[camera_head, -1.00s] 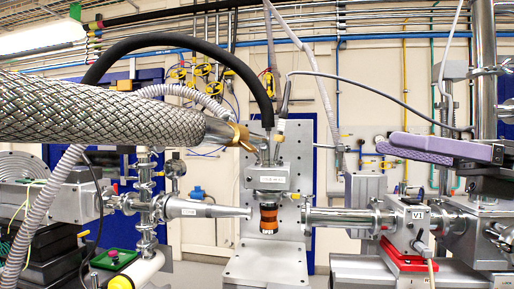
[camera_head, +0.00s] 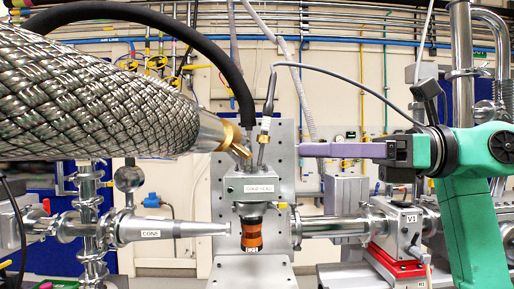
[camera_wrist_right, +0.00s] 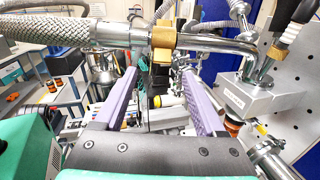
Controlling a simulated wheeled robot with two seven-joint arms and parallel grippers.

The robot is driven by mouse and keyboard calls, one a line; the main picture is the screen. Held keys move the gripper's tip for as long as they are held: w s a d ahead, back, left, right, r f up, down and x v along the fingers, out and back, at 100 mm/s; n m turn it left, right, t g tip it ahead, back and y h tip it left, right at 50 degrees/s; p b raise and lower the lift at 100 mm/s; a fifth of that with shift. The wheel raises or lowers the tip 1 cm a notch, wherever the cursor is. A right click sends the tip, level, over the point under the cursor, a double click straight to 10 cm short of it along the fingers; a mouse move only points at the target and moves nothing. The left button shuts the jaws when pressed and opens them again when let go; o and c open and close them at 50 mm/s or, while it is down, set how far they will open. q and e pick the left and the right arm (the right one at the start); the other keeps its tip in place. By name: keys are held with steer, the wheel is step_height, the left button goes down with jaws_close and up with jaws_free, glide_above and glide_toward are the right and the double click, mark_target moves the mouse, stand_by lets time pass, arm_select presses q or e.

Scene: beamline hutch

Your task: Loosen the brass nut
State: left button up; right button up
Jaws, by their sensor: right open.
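The brass nut (camera_head: 229,134) sits at the end of the thick braided hose (camera_head: 90,95), where it meets the metal pipe of the cold head (camera_head: 248,186). In the right wrist view the brass nut (camera_wrist_right: 164,41) is ahead of and above the fingertips, on the horizontal pipe line. My right gripper (camera_head: 301,150) has purple fingers and is right of the nut, apart from it, in the head view. In the wrist view the right gripper (camera_wrist_right: 158,73) is open, with nothing held between its fingers. My left gripper is in neither view.
A black hose (camera_head: 190,42) arches over the cold head. A thin dark cable (camera_head: 345,62) runs above my right gripper. Below are the cone (camera_head: 165,230) and a valve marked V1 (camera_head: 403,230). A perforated metal plate (camera_head: 284,135) stands behind.

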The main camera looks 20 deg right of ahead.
mark_target(247, 152)
steer(key=x, duration=0.8)
steer(key=shift+w+d+p, duration=0.1)
steer(key=shift+w+p, duration=0.2)
steer(key=shift+p, duration=0.05)
steer(key=shift+w+a, duration=0.1)
steer(key=shift+a, duration=0.45)
steer(key=shift+w, duration=0.1)
jaws_close()
steer(key=shift+f+b, duration=0.25)
steer(key=shift+b, duration=0.15)
steer(key=shift+a+r, duration=0.1)
steer(key=shift+r, duration=0.05)
jaws_free()
